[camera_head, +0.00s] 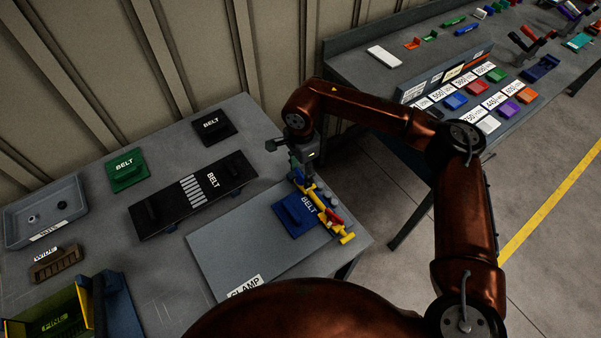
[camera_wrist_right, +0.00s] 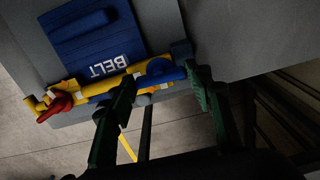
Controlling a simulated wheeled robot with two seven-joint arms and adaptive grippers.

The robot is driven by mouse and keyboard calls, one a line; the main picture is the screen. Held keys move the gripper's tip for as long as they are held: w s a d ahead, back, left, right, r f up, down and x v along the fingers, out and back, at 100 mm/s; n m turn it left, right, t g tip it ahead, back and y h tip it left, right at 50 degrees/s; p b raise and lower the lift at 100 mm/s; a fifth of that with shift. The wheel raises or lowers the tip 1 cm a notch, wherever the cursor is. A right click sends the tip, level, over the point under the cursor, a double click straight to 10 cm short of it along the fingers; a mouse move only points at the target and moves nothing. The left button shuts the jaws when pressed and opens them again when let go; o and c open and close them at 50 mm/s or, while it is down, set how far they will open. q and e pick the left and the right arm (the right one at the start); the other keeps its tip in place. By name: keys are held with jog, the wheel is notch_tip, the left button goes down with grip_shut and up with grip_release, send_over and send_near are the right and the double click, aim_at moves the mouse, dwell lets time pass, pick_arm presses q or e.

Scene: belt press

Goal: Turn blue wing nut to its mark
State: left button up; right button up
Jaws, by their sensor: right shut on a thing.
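The blue wing nut (camera_wrist_right: 162,73) sits at one end of the yellow clamp bar (camera_wrist_right: 115,88), which also shows in the head view (camera_head: 322,193). My right gripper (camera_wrist_right: 160,78) points down at that end, its dark green fingers on either side of the wing nut, shut on it. In the head view my right gripper (camera_head: 304,172) hides most of the nut. A red wing nut (camera_wrist_right: 56,104) is at the bar's other end. A blue BELT block (camera_head: 295,213) lies beside the bar. I cannot make out the mark clearly. My left gripper is not in view.
A grey CLAMP plate (camera_head: 225,240) lies under the block. A black belt fixture (camera_head: 170,207), a green BELT block (camera_head: 126,170), a black BELT block (camera_head: 213,126) and a grey nuts tray (camera_head: 22,232) are to the left. A second table (camera_head: 375,88) stands at the back right.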

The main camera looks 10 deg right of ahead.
aim_at(301, 174)
jog(key=shift+n+b, duration=0.5)
jog(key=shift+n, duration=0.8)
jog(key=o, duration=1.2)
jog(key=shift+c, duration=0.2)
notch_tip(301, 174, up, 12)
